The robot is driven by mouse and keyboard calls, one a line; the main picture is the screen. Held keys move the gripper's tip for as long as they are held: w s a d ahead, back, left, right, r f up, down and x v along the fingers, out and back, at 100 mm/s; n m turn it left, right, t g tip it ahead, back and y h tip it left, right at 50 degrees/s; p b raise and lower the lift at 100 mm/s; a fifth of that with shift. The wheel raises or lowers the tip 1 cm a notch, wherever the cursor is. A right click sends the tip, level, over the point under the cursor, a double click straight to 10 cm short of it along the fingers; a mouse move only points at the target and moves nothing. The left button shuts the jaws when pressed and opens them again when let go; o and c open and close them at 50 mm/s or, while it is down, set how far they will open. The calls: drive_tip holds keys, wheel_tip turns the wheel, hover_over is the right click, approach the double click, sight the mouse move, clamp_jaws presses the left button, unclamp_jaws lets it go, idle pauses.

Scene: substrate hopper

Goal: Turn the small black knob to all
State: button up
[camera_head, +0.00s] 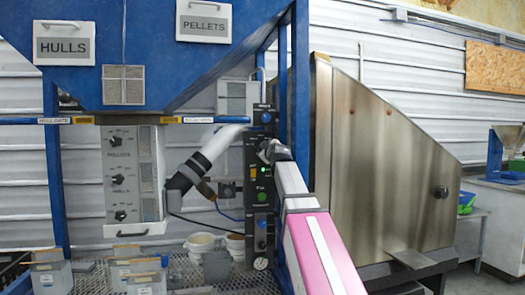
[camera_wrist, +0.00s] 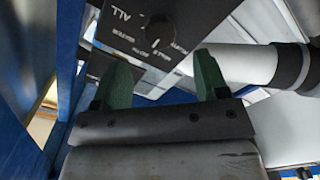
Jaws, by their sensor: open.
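The small black knob (camera_wrist: 160,31) sits on a dark panel in the wrist view, with white lettering around it. The word ALL is readable at its upper left; the other labels are blurred. I cannot tell which mark the knob points to. My gripper (camera_wrist: 164,62) is open, its two green fingers spread just below the knob in the picture, with nothing between them. In the head view my gripper (camera_head: 270,150) is at the upper part of the black control panel (camera_head: 261,187). There my gripper and arm cover part of the panel, and I cannot make out the knob.
A white pipe with black joints (camera_head: 205,155) runs close left of the panel and shows right of my fingers in the wrist view (camera_wrist: 240,66). A blue post (camera_head: 299,90) stands right of the panel. A white box with several knobs (camera_head: 133,180) hangs at left. Tubs stand below.

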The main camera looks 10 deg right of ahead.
drive_tip(key=w, duration=0.7)
drive_tip(key=shift+a, duration=0.35)
drive_tip(key=shift+s, duration=0.1)
drive_tip(key=c, duration=0.9)
